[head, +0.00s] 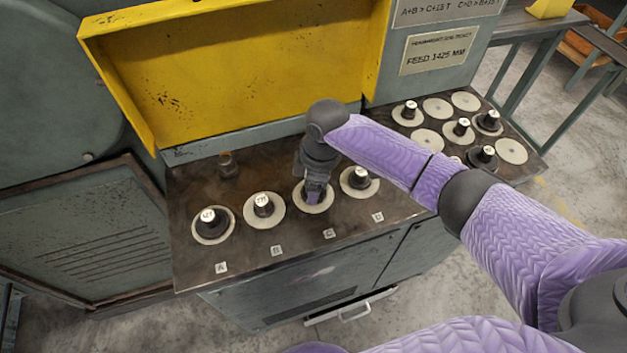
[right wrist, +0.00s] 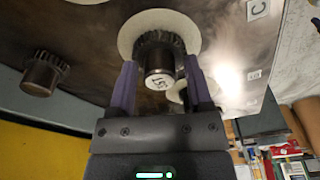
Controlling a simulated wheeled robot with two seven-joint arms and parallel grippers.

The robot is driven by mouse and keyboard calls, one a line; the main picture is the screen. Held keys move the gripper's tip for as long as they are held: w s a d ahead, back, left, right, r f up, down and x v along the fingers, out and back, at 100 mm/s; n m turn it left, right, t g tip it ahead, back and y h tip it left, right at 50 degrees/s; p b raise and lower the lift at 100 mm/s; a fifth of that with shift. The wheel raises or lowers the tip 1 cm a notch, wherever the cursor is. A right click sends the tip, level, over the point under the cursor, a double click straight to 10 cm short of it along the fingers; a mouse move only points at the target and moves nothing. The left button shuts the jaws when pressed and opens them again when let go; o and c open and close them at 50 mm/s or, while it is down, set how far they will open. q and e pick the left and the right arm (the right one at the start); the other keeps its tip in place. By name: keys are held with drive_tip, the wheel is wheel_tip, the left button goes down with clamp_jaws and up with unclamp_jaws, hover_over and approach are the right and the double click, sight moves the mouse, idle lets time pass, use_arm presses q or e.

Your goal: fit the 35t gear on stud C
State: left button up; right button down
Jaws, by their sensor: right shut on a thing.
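My right gripper (head: 314,196) points down over the white disc (head: 326,204) at position C on the brown plate. In the right wrist view its two purple fingers (right wrist: 158,85) are shut on a dark toothed gear (right wrist: 158,57) with a pale marked end. I cannot read that mark surely. The gear is in front of the white disc (right wrist: 130,32); I cannot tell whether it is fully seated. In the head view my gripper mostly hides this gear. My left gripper is not in view.
Dark gears on white discs stand at A (head: 209,217), B (head: 263,205) and D (head: 359,178). A bare dark gear-like piece (head: 227,165) stands at the back left. A rack (head: 432,157) at right holds several gears and discs. A yellow guard (head: 230,60) rises behind.

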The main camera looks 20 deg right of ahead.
drive_tip(key=shift+f, duration=0.15)
unclamp_jaws()
drive_tip(key=r+p, duration=0.1)
drive_tip(key=r, duration=0.2)
drive_tip(key=r+p, duration=0.1)
drive_tip(key=r, duration=0.2)
drive_tip(key=d+r+p, duration=0.1)
drive_tip(key=r+p, duration=0.1)
drive_tip(key=r, duration=0.2)
drive_tip(key=shift+s, duration=0.2)
wheel_tip(320, 180, up, 13)
drive_tip(key=p, duration=1.5)
drive_tip(key=shift+f, duration=0.1)
